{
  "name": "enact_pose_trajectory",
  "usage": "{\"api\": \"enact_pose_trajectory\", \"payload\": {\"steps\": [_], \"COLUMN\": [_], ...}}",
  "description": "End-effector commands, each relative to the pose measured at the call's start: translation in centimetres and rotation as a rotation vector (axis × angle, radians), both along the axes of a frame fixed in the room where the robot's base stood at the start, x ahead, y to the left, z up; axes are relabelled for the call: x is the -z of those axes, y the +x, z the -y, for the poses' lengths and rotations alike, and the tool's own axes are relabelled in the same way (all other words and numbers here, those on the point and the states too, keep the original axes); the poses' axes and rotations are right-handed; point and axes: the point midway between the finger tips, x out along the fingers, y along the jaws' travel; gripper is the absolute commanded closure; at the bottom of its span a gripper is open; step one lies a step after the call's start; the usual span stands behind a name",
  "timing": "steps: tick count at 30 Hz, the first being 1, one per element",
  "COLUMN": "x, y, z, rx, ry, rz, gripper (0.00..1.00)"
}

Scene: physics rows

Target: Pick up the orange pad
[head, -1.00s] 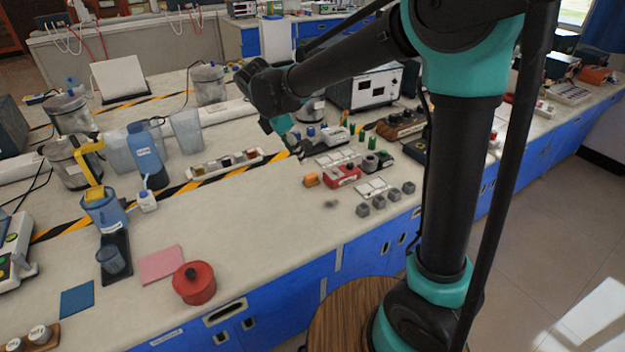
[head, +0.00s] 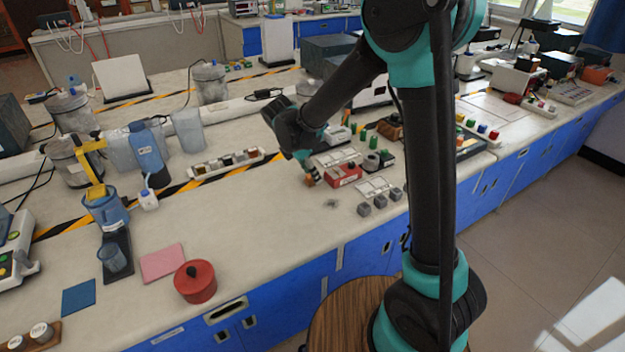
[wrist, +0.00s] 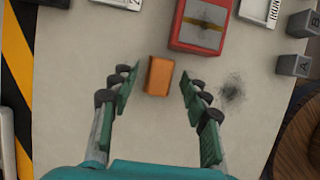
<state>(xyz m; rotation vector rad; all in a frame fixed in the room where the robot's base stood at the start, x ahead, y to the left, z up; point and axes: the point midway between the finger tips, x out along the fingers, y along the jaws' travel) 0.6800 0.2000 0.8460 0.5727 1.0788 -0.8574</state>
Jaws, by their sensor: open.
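The orange pad (wrist: 159,76) is a small block lying flat on the pale bench top. In the wrist view it lies between and just beyond the fingertips of my gripper (wrist: 157,92), with a gap on each side. My gripper is open and empty. In the head view my gripper (head: 312,178) hangs low over the bench, and the orange pad (head: 309,181) is mostly hidden behind its fingers.
A red device (wrist: 203,24) sits close beyond the pad, to its right. Grey lettered blocks (wrist: 294,64) stand further right. A dark smudge (wrist: 232,90) marks the bench beside the right finger. Bench on the left is clear up to the striped tape (wrist: 17,90).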

Motion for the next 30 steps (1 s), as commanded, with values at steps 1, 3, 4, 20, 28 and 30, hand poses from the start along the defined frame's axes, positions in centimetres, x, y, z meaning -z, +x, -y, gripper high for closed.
{"api": "enact_pose_trajectory", "payload": {"steps": [1,3,4,20,28,30], "x": [0.0,0.0,0.0,0.0,-0.5,-1.1], "y": [0.0,0.0,0.0,0.0,0.0,0.0], "z": [0.0,0.0,0.0,0.0,0.0,0.0], "rx": [0.0,0.0,0.0,0.0,0.0,0.0], "ry": [0.0,0.0,0.0,0.0,0.0,0.0], "rz": [0.0,0.0,0.0,0.0,0.0,0.0], "gripper": [0.53,0.53,0.53,1.0,1.0,1.0]}}
